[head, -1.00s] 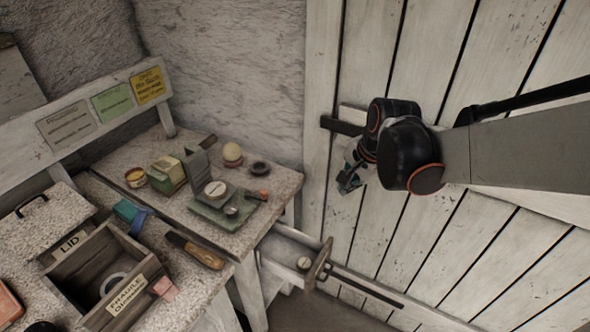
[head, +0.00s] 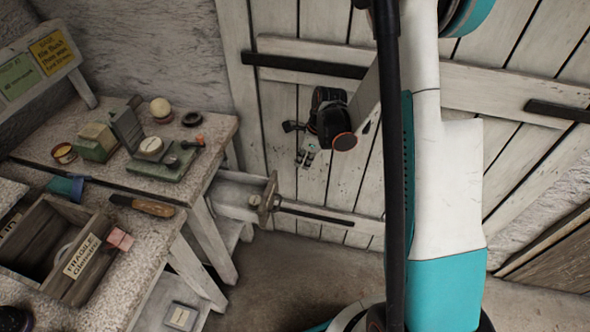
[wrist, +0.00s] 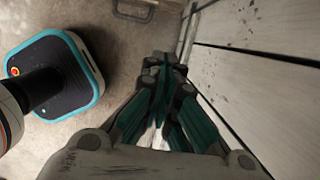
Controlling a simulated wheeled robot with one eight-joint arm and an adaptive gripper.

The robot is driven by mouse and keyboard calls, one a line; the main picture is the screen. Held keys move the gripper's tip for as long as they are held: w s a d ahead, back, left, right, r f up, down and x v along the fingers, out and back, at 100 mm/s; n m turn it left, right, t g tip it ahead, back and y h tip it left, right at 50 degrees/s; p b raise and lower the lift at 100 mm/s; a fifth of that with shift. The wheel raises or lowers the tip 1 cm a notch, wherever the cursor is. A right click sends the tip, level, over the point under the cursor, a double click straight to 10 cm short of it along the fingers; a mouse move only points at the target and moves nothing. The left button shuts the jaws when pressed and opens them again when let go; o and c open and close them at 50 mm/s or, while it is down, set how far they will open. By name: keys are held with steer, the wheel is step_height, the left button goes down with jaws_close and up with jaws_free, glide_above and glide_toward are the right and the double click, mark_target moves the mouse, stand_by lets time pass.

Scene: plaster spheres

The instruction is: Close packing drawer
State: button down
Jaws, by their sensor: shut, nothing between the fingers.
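The packing drawer (head: 238,193) sticks out from the right end of the workbench, open, in the head view. Its wooden front (head: 268,198) carries a small round knob or plate and faces the plank door. My gripper (head: 307,157) is shut and empty, pointing down in front of the door. In the picture it lies to the right of and above the drawer front, apart from it. In the wrist view my gripper (wrist: 165,64) has its teal fingers together over the floor. I cannot make out the drawer clearly there.
The workbench (head: 215,138) holds a scale (head: 160,160), a brown-handled tool (head: 142,205) and a wooden crate (head: 88,268) labelled fragile. The plank door (head: 290,110) with dark hinge straps stands close behind my gripper. Bare floor (head: 290,275) lies below the drawer.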

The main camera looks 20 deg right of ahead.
steer(key=w+a+f+b, duration=0.3)
steer(key=a+f+b, duration=0.2)
steer(key=f, duration=0.4)
steer(key=shift+w, duration=0.35)
steer(key=shift+a, duration=0.1)
